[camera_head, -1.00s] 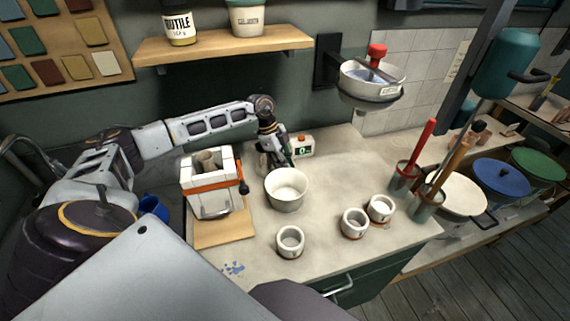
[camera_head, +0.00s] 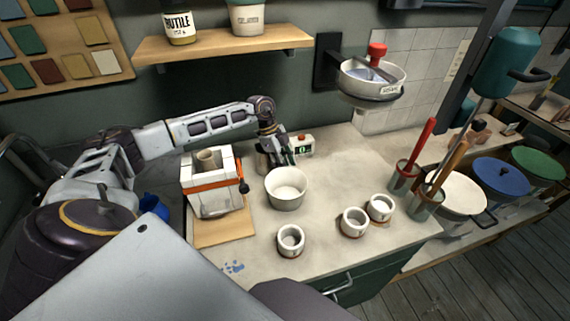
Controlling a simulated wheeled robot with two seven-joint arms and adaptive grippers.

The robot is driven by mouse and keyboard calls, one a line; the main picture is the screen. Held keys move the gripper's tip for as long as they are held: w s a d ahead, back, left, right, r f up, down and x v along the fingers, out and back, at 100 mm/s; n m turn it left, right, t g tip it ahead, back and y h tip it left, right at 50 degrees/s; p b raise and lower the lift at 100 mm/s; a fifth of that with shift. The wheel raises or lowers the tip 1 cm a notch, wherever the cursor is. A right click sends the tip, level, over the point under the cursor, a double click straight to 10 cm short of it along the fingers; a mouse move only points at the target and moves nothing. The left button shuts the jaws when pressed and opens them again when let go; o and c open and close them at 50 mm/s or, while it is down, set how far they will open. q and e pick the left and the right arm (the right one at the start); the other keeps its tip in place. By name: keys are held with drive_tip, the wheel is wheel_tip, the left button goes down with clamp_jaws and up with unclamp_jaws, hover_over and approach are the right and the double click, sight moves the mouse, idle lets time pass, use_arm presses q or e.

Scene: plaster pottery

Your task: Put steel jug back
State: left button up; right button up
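The steel jug (camera_head: 262,161) appears as a small grey metal shape at the back of the counter, between the plaster mould and the small scale. It is partly hidden by my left wrist. My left gripper (camera_head: 287,158) points down just right of the jug, behind the white bowl. Its fingers are small and dark here, and I cannot tell whether they are apart or touch the jug. My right gripper is out of view.
A white bowl (camera_head: 286,188) stands in front of the gripper. The strapped plaster mould (camera_head: 213,206) is left, on a wooden board (camera_head: 224,231). The scale (camera_head: 301,146) is close behind right. Three small white cups and tool pots stand right. The counter's middle right is clear.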

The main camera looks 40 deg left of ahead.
use_arm(q)
drive_tip(key=shift+r, duration=0.1)
drive_tip(key=shift+v, duration=0.75)
drive_tip(key=b+v, duration=0.1)
drive_tip(key=v, duration=0.8)
drive_tip(key=shift+r, duration=0.1)
drive_tip(key=shift+a+r, duration=0.25)
drive_tip(key=shift+r, duration=0.35)
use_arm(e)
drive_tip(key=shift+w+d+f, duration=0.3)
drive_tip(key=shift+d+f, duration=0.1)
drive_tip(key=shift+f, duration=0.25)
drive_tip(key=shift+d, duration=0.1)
